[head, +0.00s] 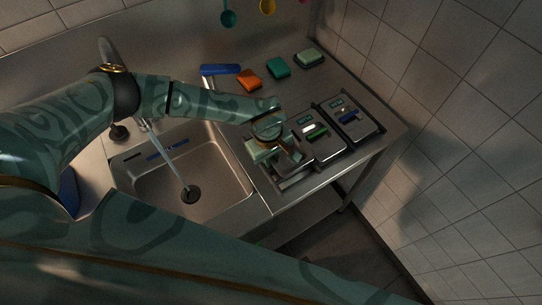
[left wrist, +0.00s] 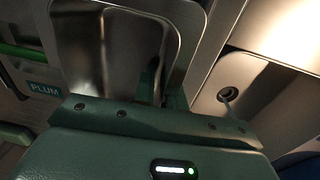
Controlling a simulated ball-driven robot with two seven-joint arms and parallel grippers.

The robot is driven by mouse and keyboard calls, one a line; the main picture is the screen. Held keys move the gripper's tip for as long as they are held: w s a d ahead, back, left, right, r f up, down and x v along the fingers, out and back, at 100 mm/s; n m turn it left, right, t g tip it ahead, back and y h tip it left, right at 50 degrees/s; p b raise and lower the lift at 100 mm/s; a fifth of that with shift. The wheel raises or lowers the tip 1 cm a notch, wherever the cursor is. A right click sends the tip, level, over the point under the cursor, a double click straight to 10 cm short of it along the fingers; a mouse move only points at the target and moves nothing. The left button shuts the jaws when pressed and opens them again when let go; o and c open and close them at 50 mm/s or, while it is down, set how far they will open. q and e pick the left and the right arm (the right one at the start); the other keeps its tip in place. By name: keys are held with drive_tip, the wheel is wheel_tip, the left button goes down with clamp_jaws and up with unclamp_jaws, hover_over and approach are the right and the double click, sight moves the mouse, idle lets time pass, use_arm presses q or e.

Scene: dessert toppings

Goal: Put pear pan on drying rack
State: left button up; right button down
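My left gripper (head: 277,158) is low over the near end of the row of pans on the steel counter right of the sink. A steel pan (left wrist: 120,50) fills the upper middle of the left wrist view, close against my gripper. Its label is hidden, so I cannot tell whether it is the pear pan. Two more pans (head: 325,148) (head: 367,128) with dark frames lie to the right in the head view. A PLUM label (left wrist: 44,88) shows beside the near pan. My right gripper is out of view.
The sink (head: 165,190) lies left of the pans, with water running to its drain (head: 191,195). An orange sponge (head: 249,80), a teal sponge (head: 278,67), a pale green sponge (head: 309,58) and a blue object (head: 220,70) are behind. A tiled wall rises at the right.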

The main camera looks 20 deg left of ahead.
use_arm(q)
drive_tip(key=shift+o, duration=1)
wheel_tip(320, 180, up, 16)
drive_tip(key=p, duration=0.1)
drive_tip(key=shift+s+a+r, duration=0.15)
drive_tip(key=shift+s+a, duration=0.15)
drive_tip(key=shift+s, duration=0.05)
